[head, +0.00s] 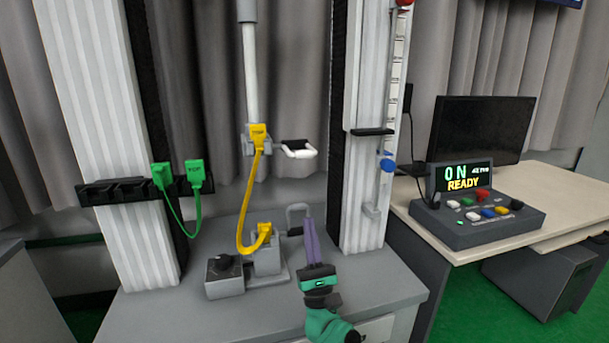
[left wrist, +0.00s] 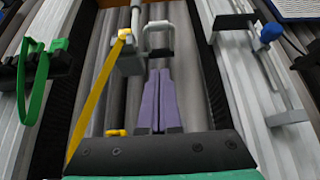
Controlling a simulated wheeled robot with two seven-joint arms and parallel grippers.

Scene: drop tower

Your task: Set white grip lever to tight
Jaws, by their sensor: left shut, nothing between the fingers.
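The white grip lever (head: 298,151) is a small white loop handle with a dark inner part, just right of the upper clamp (head: 254,145) on the vertical rod. It sticks out roughly level from the clamp. In the left wrist view the white lever (left wrist: 158,39) appears as a loop just beyond my fingertips. My left gripper (head: 309,212) has purple fingers pointing up, below the lever and apart from it in the head view. The fingers (left wrist: 159,72) are shut with nothing between them. My right gripper is not in view.
A yellow cable (head: 247,200) hangs from the upper clamp to the lower clamp (head: 267,255). A grey loop lever (head: 297,215) stands beside my fingers. Green cables (head: 180,210) hang left. A control box (head: 475,215) reading ON, READY sits on the right desk.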

